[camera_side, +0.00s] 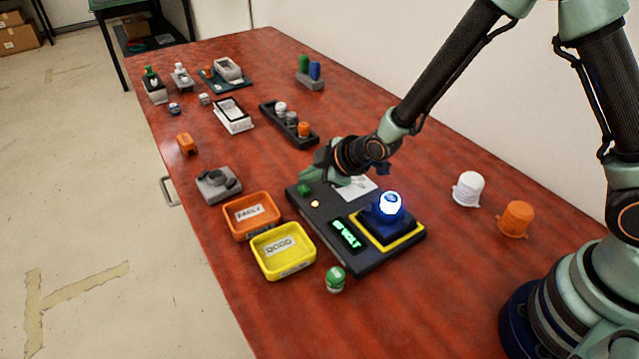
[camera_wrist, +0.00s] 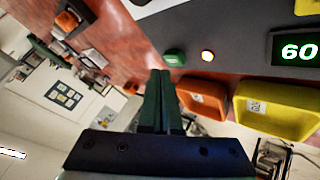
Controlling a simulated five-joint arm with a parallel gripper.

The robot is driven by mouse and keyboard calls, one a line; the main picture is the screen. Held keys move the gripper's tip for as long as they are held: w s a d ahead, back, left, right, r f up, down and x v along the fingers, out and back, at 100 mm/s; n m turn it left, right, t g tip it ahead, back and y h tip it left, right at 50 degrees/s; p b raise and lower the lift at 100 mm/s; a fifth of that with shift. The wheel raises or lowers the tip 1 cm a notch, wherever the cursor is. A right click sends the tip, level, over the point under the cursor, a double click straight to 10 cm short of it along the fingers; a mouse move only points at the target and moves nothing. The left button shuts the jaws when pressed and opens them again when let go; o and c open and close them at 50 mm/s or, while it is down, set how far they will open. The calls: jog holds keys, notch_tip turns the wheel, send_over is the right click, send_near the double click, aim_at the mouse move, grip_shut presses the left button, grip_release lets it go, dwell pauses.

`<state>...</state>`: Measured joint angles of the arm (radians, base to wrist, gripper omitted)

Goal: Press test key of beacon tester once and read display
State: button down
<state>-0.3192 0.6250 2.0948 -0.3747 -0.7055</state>
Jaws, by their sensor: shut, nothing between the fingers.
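The beacon tester (camera_side: 378,262) is a dark flat panel on the red table. Its green test key (camera_side: 304,189) sits at the far left corner, beside a lit orange lamp (camera_side: 315,203). The display (camera_side: 346,235) glows green; in the wrist view the display (camera_wrist: 298,48) shows "60", cut off by the frame edge. A lit beacon (camera_side: 391,204) with a blue base stands in the yellow-framed square. My gripper (camera_side: 326,176) is shut and empty, just above the panel by the key. In the wrist view its fingertips (camera_wrist: 160,74) are beside the green key (camera_wrist: 175,57); contact cannot be told.
An orange tray (camera_side: 236,231) and a yellow tray (camera_side: 262,269) stand left of the tester. A green beacon cap (camera_side: 335,279) stands in front. A dark rack (camera_side: 270,119) with several caps lies behind. White (camera_side: 467,188) and orange (camera_side: 515,218) domes stand right.

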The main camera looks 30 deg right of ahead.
aim_at(310, 190)
jog(key=shift+d+f, duration=0.15)
jog(key=shift+f, duration=0.25)
jog(key=shift+f, duration=0.5)
dwell(0.8)
jog(key=shift+r, duration=0.9)
jog(key=shift+r, duration=2.55)
